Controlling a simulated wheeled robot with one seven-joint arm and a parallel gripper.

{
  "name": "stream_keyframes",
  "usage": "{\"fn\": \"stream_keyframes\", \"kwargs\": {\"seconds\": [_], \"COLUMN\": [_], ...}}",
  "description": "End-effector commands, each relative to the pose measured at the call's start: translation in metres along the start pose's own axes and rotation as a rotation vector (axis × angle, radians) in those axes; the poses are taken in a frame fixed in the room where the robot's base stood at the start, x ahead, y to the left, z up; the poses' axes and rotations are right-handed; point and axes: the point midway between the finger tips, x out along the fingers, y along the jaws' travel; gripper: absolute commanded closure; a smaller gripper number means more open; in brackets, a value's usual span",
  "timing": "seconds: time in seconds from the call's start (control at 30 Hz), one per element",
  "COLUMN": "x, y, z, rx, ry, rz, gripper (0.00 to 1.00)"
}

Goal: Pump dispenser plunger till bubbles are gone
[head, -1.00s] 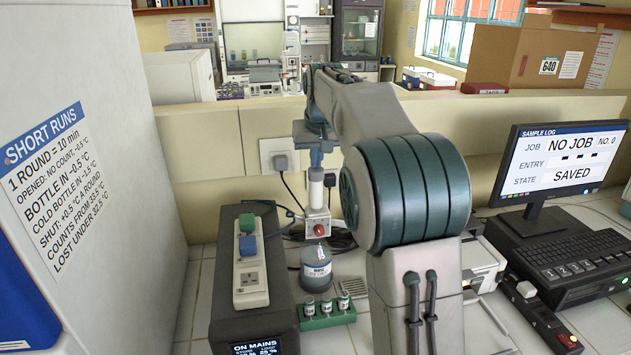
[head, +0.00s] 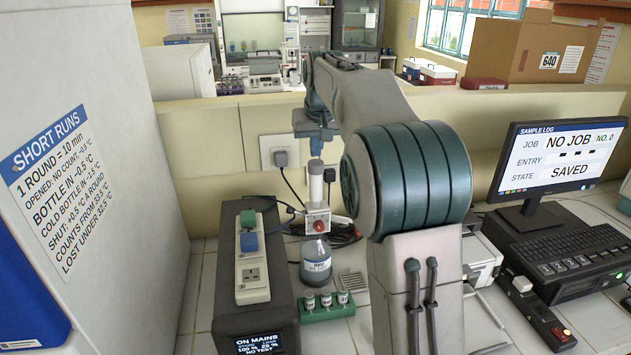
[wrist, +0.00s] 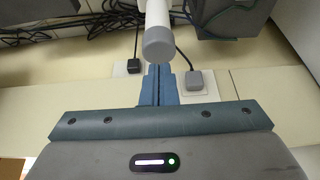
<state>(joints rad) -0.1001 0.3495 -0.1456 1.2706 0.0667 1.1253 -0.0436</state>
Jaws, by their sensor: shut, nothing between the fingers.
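The dispenser (head: 316,219) stands on its bottle (head: 316,263) on the tiled bench, with a white plunger shaft and a grey cap (head: 316,166). The plunger looks raised and upright. It also shows in the wrist view, where the grey cap (wrist: 159,44) is just ahead of my fingers. My gripper (head: 316,149) is shut and empty, just above the cap in the head view; I cannot tell whether it touches. In the wrist view my gripper (wrist: 159,77) shows its fingers together. The bottle holds bluish liquid; bubbles are too small to make out.
A dark power unit (head: 255,315) with a socket strip (head: 252,279) stands left of the bottle. A green rack (head: 327,313) with small vials is in front. Black cables (head: 346,236) lie behind. A monitor (head: 566,160) and keyboard stand at right.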

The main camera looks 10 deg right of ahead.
Motion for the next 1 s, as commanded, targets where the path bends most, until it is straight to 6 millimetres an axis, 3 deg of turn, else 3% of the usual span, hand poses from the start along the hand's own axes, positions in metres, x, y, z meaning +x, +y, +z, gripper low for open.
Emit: {"fn": "stream_keyframes", "kwargs": {"seconds": [0.27, 0.8, 1.0], "x": [-0.003, -0.052, -0.056], "y": [0.000, 0.000, 0.000], "z": [-0.001, -0.022, -0.024], "rx": [0.000, 0.000, 0.000], "ry": [0.000, 0.000, 0.000], "rz": [0.000, 0.000, 0.000], "gripper": [1.00, 1.00, 1.00]}}
